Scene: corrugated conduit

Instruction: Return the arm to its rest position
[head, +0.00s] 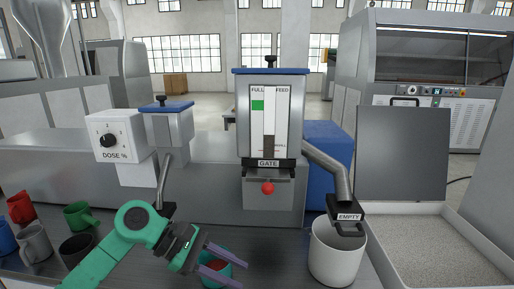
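My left arm, green, comes in from the lower left. Its gripper (236,275) has two purple-grey fingers spread apart around a teal mug (217,269) on the dark worktop near the bottom edge. The mug has dark reddish content inside. Whether the fingers press on the mug or stand clear of it cannot be told. My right arm and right gripper are not in view.
A red mug (20,208), a green mug (79,216) and several other mugs stand at the left. A feed hopper with a red gate knob (267,188) stands behind. A white bucket (335,254) sits under a spout marked EMPTY, beside a granule tray (440,250).

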